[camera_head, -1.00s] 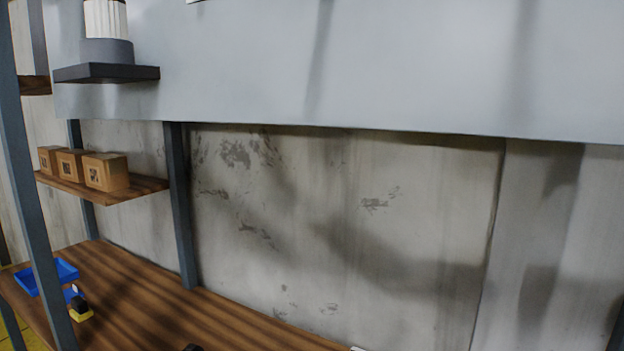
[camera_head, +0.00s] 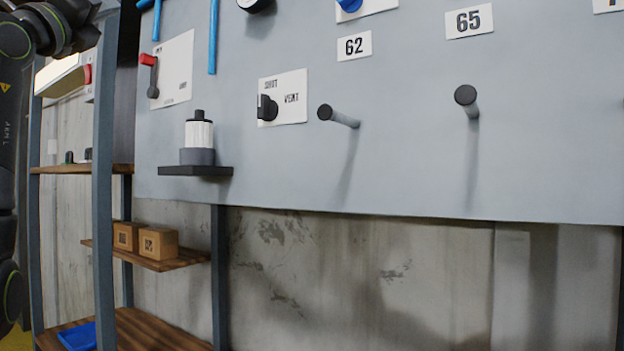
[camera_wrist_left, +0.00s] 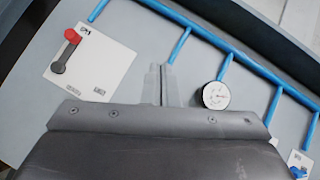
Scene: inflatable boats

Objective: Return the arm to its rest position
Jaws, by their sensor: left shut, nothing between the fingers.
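My left arm (camera_head: 50,28) comes in at the upper left edge of the head view, dark and folded, with another dark link below it. Its gripper tips are not clear there. In the left wrist view my left gripper (camera_wrist_left: 162,72) points at the grey panel (camera_wrist_left: 130,30). Its two thin fingers are together and hold nothing. The blue pipes and the round gauge (camera_wrist_left: 216,95) lie beyond the fingers. My right gripper is in neither view.
The grey panel carries a red-handled lever (camera_head: 149,62), a black knob (camera_head: 267,107) and two protruding pegs (camera_head: 338,116). A small ledge (camera_head: 196,171) holds a white-and-grey cylinder (camera_head: 199,136). Wooden shelves with boxes (camera_head: 157,243) and a blue tray (camera_head: 78,337) stand at left.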

